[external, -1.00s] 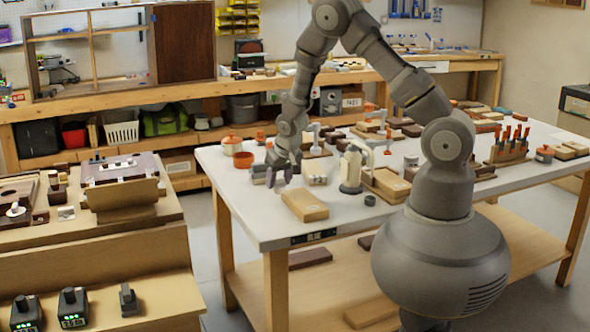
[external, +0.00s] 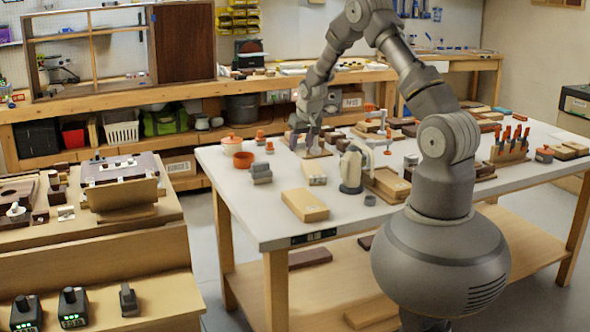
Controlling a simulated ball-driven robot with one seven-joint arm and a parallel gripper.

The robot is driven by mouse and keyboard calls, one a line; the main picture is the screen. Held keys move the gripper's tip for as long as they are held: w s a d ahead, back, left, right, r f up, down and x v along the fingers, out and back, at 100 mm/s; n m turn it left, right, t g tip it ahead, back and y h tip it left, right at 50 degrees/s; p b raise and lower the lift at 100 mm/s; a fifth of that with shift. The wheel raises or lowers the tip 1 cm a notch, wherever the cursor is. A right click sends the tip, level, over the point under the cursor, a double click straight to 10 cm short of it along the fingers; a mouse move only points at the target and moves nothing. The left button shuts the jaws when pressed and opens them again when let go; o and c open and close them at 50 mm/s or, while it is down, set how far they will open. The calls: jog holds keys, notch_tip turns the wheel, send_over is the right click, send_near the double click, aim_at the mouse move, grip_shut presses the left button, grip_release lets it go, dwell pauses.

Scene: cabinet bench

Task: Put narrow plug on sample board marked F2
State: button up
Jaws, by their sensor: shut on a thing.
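My gripper (external: 302,143) is at the back left of the grey-white table, pointing down just above a small brown board (external: 318,155). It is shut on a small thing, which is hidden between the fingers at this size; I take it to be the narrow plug. I cannot tell whether that thing touches the board. The mark F2 cannot be read on any board.
Left of my gripper are an orange pot (external: 232,145), an orange bowl (external: 243,160) and grey cylinders (external: 261,173). A white-grey dispenser (external: 352,170) and a wooden box (external: 305,205) stand nearer. The table's (external: 245,205) front left corner is clear.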

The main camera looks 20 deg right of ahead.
notch_tip(320, 180, up, 3)
send_over(311, 166)
jog(key=s, duration=0.2)
notch_tip(311, 166, down, 10)
jog(key=b, duration=0.4)
jog(key=shift+s+a, duration=0.1)
jog(key=shift+a, duration=0.05)
jog(key=shift+f, duration=0.2)
jog(key=o, duration=1)
jog(key=shift+r, duration=0.1)
